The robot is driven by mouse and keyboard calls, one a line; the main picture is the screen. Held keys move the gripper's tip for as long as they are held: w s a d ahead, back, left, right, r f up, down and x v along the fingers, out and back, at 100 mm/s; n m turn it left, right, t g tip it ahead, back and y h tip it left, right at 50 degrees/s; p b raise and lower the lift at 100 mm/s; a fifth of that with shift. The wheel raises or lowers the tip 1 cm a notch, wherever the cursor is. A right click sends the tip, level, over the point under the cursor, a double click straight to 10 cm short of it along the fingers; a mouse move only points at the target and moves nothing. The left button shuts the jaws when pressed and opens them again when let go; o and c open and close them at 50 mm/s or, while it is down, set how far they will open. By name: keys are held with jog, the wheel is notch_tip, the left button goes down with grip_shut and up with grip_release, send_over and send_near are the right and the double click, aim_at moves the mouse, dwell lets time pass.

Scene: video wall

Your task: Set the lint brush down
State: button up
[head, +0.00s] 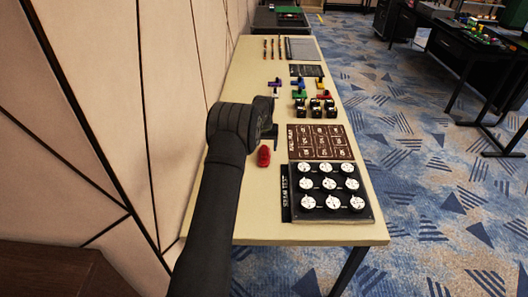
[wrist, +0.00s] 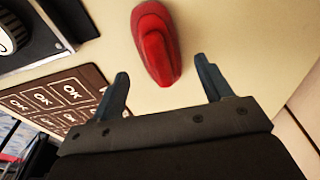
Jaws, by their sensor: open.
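The red object (wrist: 156,45), which I take to be the lint brush, lies on the cream table top. In the wrist view it has a rounded base with a raised ridge, and it lies just beyond my gripper's (wrist: 165,90) fingertips. In the head view the red lint brush (head: 264,156) rests on the table just below my gripper (head: 272,140), which is partly hidden by my arm.
Right of the brush are a brown printed board (head: 320,142) and a black panel with several white dials (head: 331,187). Farther back stand several small black blocks (head: 316,108) and coloured pieces. A panelled wall (head: 120,100) runs along the left. Bare table surrounds the brush.

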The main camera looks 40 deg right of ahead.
aim_at(264, 150)
notch_tip(264, 150, up, 8)
jog(key=shift+s+a, duration=0.35)
jog(key=shift+a, duration=0.05)
jog(key=shift+f, duration=0.1)
jog(key=f, duration=0.7)
jog(key=w+d+f, duration=0.1)
jog(key=f, duration=0.3)
jog(key=shift+f, duration=0.25)
jog(key=shift+w+d+r, duration=0.1)
jog(key=shift+r, duration=1.75)
jog(key=shift+f, duration=0.1)
